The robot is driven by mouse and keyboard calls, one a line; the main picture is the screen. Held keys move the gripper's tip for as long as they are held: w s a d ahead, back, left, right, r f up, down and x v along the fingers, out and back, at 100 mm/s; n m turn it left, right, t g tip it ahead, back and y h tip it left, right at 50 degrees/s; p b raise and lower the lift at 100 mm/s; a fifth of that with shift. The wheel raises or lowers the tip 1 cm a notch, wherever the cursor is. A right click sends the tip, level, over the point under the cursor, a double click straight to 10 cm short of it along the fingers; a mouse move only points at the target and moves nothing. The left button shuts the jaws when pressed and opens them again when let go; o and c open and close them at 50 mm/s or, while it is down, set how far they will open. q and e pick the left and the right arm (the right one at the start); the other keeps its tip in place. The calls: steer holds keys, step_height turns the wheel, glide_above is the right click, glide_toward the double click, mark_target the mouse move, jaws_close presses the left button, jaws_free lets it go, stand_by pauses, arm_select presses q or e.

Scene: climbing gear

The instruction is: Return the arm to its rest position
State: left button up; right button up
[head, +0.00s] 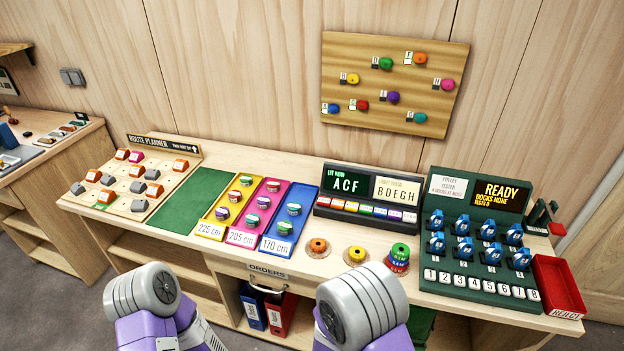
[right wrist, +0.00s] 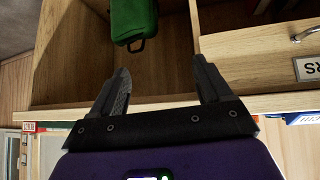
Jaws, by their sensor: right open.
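My right gripper (right wrist: 160,85) shows in the right wrist view with its two dark fingers apart and nothing between them. It faces an open wooden shelf (right wrist: 70,60) below the counter, and a green bag (right wrist: 134,20) lies beyond the fingertips. In the head view my two arms show only as grey and purple links at the bottom edge, in front of the counter. Neither gripper's fingers show in the head view, so my left gripper is out of sight.
The wooden counter (head: 327,258) carries a route planner board (head: 128,188), coloured trays, a tester with several blue pulleys (head: 483,245) and a red reject bin (head: 558,288). Red and blue binders (head: 281,314) stand in the shelf below. The green mat (head: 191,198) is bare.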

steer(key=s+f+n+g+y, duration=0.2)
steer(key=s+f+g+y, duration=0.5)
steer(key=s, duration=0.6)
step_height(320, 180, down, 3)
steer(key=shift+s+r+y, duration=0.15)
steer(key=shift+s+y, duration=0.05)
steer(key=shift+y, duration=0.4)
